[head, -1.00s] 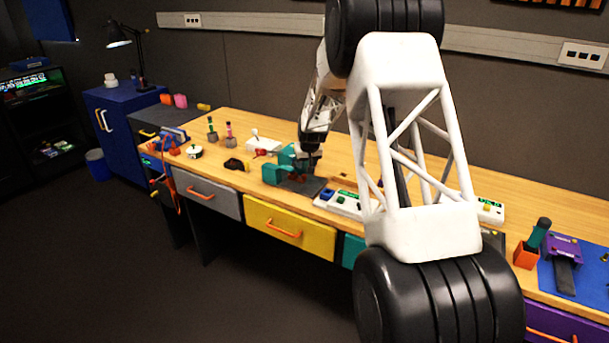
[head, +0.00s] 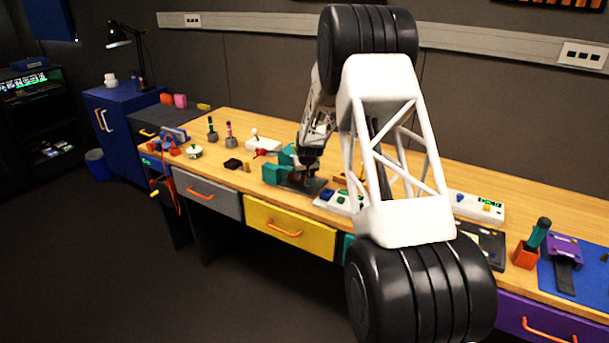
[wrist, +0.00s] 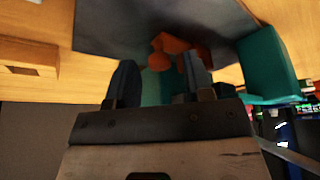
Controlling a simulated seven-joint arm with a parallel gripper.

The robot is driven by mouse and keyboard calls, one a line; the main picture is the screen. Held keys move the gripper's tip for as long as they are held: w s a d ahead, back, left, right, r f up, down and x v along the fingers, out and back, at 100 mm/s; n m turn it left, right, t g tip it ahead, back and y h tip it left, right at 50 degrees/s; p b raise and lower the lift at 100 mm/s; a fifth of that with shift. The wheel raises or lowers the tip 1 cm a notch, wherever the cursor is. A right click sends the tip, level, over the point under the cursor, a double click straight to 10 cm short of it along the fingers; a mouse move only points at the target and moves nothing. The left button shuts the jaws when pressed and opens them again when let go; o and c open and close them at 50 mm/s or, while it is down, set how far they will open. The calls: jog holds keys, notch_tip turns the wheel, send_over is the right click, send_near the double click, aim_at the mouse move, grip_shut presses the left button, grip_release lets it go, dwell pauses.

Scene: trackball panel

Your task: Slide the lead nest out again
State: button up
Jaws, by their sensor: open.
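A teal fixture (head: 275,174) stands on a dark grey plate (head: 319,184) at the front middle of the bench. In the wrist view the plate (wrist: 110,25) lies beyond my fingers, with a teal block (wrist: 268,65) at its right. A small orange piece (wrist: 168,44) sits over the plate, beyond the gap between my fingertips. My gripper (wrist: 158,75) is open, with more teal showing between its fingers. In the head view my gripper (head: 308,172) is low at the fixture. I cannot tell which part is the lead nest, or whether a finger touches anything.
A white panel with buttons (head: 336,203) lies just right of the plate. A black block (head: 233,163) and a small tan piece (head: 247,167) lie to its left. An orange cup (head: 525,256) with a teal-handled tool stands far right. My arm hides part of the bench.

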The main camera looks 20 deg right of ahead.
jog(key=shift+w+f, duration=0.1)
jog(key=shift+f, duration=0.1)
grip_shut()
dwell(0.3)
jog(key=shift+s+d, duration=3.35)
jog(key=shift+d, duration=0.05)
grip_release()
